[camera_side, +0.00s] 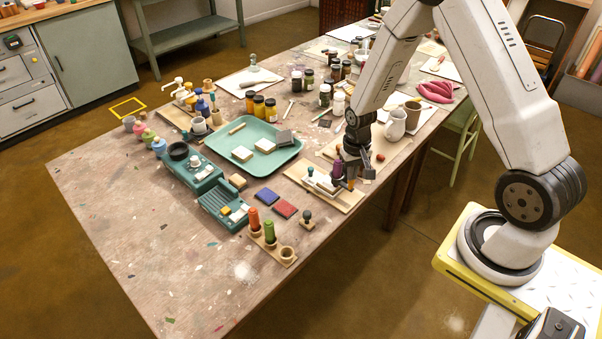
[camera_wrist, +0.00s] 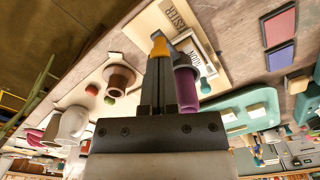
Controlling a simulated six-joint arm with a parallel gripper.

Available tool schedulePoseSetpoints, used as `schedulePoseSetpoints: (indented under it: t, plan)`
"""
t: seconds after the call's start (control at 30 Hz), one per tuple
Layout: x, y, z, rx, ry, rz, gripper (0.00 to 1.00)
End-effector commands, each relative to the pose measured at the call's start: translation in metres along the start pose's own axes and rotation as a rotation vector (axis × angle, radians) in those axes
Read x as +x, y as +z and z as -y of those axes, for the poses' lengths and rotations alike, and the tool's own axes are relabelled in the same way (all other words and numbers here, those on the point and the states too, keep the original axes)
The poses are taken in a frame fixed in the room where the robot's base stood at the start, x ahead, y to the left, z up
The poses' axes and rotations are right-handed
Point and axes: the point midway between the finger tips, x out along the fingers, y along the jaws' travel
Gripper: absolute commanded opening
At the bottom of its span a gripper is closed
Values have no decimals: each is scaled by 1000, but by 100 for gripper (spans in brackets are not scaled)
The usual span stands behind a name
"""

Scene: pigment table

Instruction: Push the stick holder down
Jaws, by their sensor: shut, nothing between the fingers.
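My gripper (camera_side: 349,178) points down over a pale wooden board (camera_side: 345,206) at the table's right side. In the wrist view its dark fingers (camera_wrist: 158,65) are shut together. A purple cylinder (camera_wrist: 186,90) stands close beside the fingers, and a small yellow-orange piece (camera_wrist: 162,46) shows at their tips; I cannot tell whether either is touched. Which thing is the stick holder is unclear. A wooden holder (camera_side: 275,252) with an orange stick (camera_side: 254,219) and a green stick (camera_side: 269,231) stands nearer the front edge, apart from my gripper.
The board carries a lettered frame (camera_wrist: 190,50) and a teal-handled stamp (camera_wrist: 206,86). Blue and red pads (camera_side: 285,208) lie to the left of it. A teal tray (camera_side: 222,152) and several jars stand behind. The table's front left is mostly clear.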

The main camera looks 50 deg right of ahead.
Motion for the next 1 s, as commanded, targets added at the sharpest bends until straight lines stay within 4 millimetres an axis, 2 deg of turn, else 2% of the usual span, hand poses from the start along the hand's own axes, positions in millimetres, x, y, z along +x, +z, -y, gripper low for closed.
schedulePoseSetpoints:
  t: [0.57,1.0]
  plan:
    - [2,0,0,0,0,-1,0]
    - [-20,0,0,0,0,-1,0]
